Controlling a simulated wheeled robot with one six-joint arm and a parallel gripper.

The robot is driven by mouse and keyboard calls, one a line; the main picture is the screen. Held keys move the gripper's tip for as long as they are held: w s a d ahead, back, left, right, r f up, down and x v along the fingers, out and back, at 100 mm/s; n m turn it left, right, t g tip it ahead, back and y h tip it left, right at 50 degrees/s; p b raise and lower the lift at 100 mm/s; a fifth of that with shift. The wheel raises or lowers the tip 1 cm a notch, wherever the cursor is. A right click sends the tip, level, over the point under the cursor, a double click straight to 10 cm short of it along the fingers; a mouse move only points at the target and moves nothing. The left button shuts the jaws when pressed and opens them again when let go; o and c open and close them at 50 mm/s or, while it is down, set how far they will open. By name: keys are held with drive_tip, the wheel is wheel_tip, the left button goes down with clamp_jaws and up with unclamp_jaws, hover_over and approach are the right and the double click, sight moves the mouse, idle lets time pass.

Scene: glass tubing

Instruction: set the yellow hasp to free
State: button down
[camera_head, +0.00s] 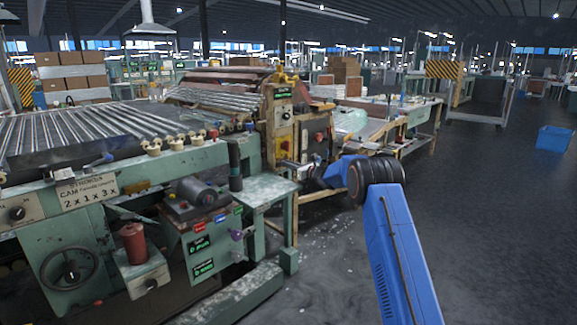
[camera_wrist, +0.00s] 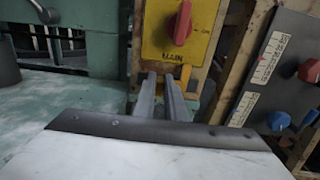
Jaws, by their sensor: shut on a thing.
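In the wrist view, a yellow piece that looks like the hasp (camera_wrist: 197,79) sits just below the yellow MAIN panel (camera_wrist: 158,40). My gripper (camera_wrist: 160,76) has its two grey fingers at this piece, with a narrow gap between them. They are shut on it, and the fingers hide part of it, so its exact setting cannot be told. In the head view my blue arm reaches to the machine's upright frame, and my gripper (camera_head: 306,172) is small there, below the yellow panel (camera_head: 285,146). The hasp is not clear in the head view.
A red knob (camera_wrist: 183,23) is on the MAIN panel just above the fingers. A grey control box (camera_wrist: 285,70) with red and blue knobs stands close on the right. A green worktop (camera_head: 262,188) lies left of my gripper.

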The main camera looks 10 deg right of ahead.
drive_tip(key=shift+s+a, duration=0.75)
drive_tip(key=shift+a, duration=0.3)
drive_tip(key=shift+f, duration=0.1)
drive_tip(key=c, duration=1.8)
unclamp_jaws()
drive_tip(key=shift+s+a, duration=0.1)
drive_tip(key=v, duration=1.7)
drive_tip(key=shift+s, duration=0.15)
